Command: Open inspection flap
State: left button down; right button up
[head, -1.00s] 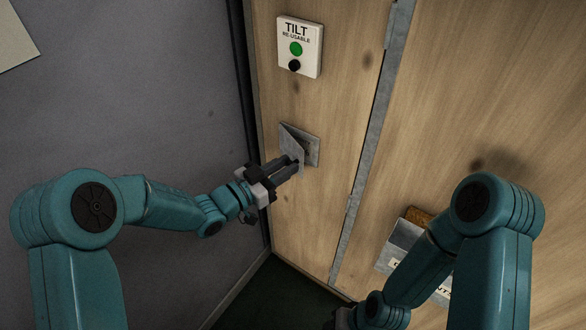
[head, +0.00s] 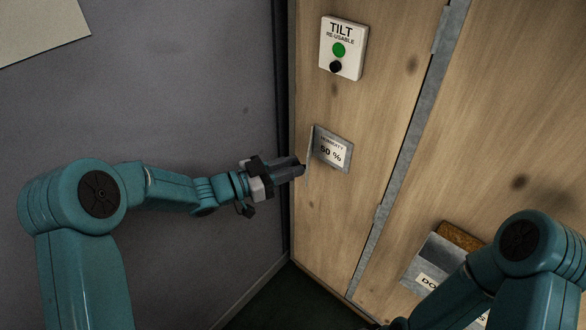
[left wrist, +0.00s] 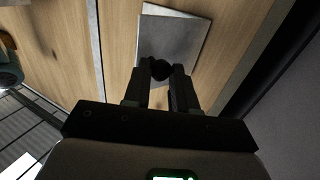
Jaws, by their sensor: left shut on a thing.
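The metal inspection flap (head: 310,146) stands swung open, seen nearly edge-on at the left side of its plate on the wooden panel. In the left wrist view the flap (left wrist: 172,36) is a grey plate with a dark round knob (left wrist: 160,69). My left gripper (head: 302,170) is at the flap's lower edge, its fingers shut on the knob; the fingers also show in the left wrist view (left wrist: 161,78). My right arm is at the lower right, its gripper not visible.
A white TILT indicator (head: 343,48) with a green dot is above the flap. A metal document holder (head: 430,268) is on the panel at lower right, partly behind my right arm. A grey wall (head: 190,90) stands close on the left.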

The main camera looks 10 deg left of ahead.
pick_arm(q)
jog(key=shift+w+a+r+t, duration=0.3)
jog(key=shift+w+a, duration=0.15)
jog(key=shift+w, duration=0.1)
jog(key=c, duration=1.3)
grip_release()
jog(key=o, duration=0.3)
jog(key=shift+w+d+f, duration=0.1)
jog(key=shift+w+f, duration=0.05)
jog(key=shift+w, duration=0.1)
jog(key=shift+o, duration=0.2)
pick_arm(e)
jog(key=shift+w+f, duration=0.1)
jog(key=shift+w, duration=0.05)
pick_arm(q)
jog(key=shift+f, duration=0.1)
notch_tip(320, 180, up, 20)
jog(key=p, duration=0.3)
jog(key=shift+s+d, duration=0.15)
jog(key=shift+s, duration=0.05)
pick_arm(e)
notch_tip(320, 180, up, 3)
jog(key=shift+r, duration=0.2)
